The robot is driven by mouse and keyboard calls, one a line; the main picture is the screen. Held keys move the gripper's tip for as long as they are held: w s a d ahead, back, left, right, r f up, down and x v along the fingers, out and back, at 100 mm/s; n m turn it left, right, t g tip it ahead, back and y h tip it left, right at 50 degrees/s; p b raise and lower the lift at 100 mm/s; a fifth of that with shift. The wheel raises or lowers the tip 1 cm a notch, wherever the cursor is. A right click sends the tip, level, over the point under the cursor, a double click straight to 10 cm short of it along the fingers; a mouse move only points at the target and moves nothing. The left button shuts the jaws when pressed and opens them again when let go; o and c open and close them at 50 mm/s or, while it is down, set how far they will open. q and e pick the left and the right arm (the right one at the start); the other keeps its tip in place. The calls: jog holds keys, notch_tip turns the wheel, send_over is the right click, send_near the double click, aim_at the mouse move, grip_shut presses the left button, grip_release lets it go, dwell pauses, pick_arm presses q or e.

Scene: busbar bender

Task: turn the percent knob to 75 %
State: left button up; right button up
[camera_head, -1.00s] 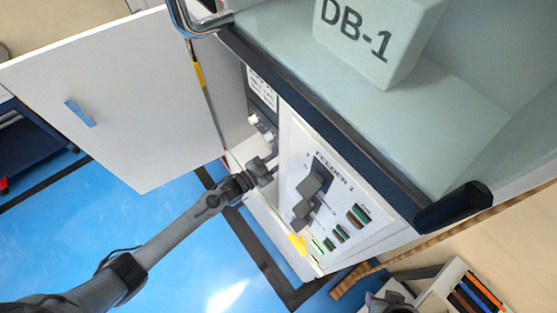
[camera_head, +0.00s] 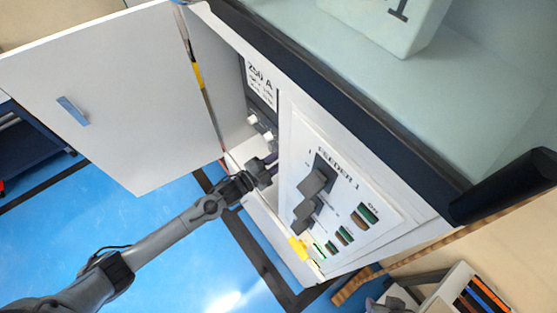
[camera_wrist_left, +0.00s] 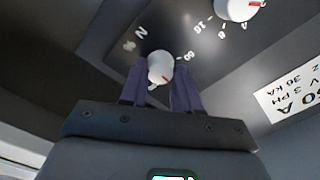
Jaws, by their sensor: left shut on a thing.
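The percent knob (camera_wrist_left: 161,67) is a small white dial on a dark panel in the left wrist view, beside a "%" mark. A red mark shows on its right side, toward a number that looks like 60; the exact setting is hard to read. My left gripper (camera_wrist_left: 160,88) has its two dark purple fingers on either side of this knob and is shut on it. In the head view my left gripper (camera_head: 265,172) reaches into the open cabinet, at the dark panel. Its fingertips and the held knob are not clear there. My right gripper is not in view.
A second white knob (camera_wrist_left: 240,8) with an A scale sits nearby. The white cabinet door (camera_head: 130,110) stands open on the left. The FEEDER 1 panel (camera_head: 350,205) with switch handles (camera_head: 313,182) is close right of my gripper. Blue floor (camera_head: 180,260) lies below.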

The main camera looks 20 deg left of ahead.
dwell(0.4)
pick_arm(q)
jog(key=o, duration=1.1)
jog(key=shift+c, duration=0.2)
jog(key=b+v, duration=0.1)
jog(key=v, duration=1)
jog(key=shift+b, duration=0.3)
